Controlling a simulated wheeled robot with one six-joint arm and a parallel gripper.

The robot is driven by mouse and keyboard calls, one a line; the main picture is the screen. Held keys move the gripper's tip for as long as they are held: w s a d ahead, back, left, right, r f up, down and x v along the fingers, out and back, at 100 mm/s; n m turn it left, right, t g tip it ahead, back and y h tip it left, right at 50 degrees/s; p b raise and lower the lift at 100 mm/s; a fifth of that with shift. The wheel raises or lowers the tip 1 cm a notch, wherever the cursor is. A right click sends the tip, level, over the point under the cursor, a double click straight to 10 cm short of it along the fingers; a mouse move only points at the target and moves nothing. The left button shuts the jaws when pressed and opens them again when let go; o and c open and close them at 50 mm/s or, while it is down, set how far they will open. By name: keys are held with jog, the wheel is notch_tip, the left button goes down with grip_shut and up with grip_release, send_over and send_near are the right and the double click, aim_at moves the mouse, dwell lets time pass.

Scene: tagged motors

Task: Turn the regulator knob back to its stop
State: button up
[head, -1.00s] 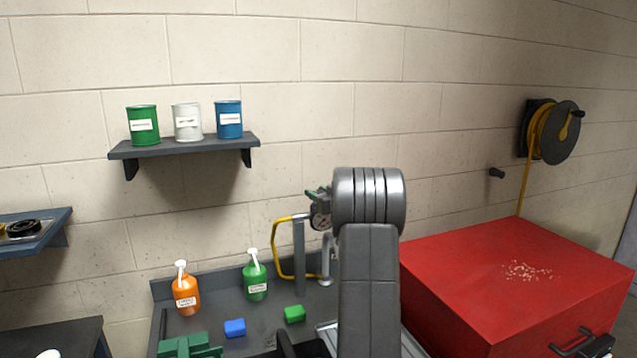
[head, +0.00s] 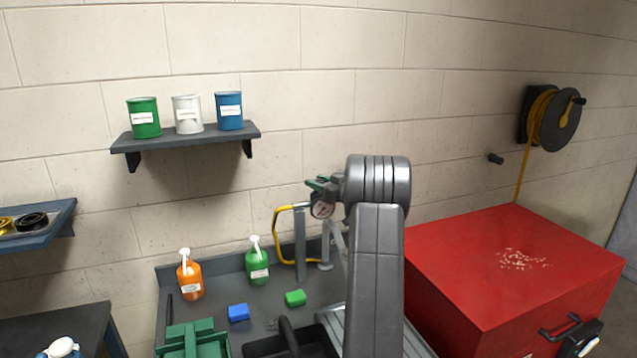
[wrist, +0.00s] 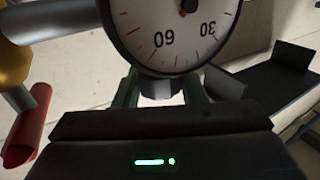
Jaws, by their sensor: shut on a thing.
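In the wrist view the gauge dial (wrist: 165,45) fills the top middle, upside down, with the numbers 60 and 30 readable. My gripper (wrist: 158,88) has its green fingers on both sides of a grey regulator knob (wrist: 160,86) below the dial and is shut on it. The dial hides the fingertips in part. In the head view my gripper (head: 318,184) shows only as a small green part above the gauge.
A yellow hose (head: 277,235) loops left of the gauge. Orange (head: 189,278) and green (head: 258,262) bottles and blue (head: 238,312) and green (head: 295,298) blocks stand on the bench. A red cabinet (head: 450,270) is close on the right. A wall shelf (head: 190,139) holds three cans.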

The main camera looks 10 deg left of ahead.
jog(key=o, duration=1)
jog(key=shift+s+d+f, duration=0.1)
jog(key=shift+s+d, duration=0.1)
jog(key=shift+d, duration=0.3)
jog(key=b+v, duration=0.4)
jog(key=v, duration=0.8)
jog(key=shift+s+d, duration=0.3)
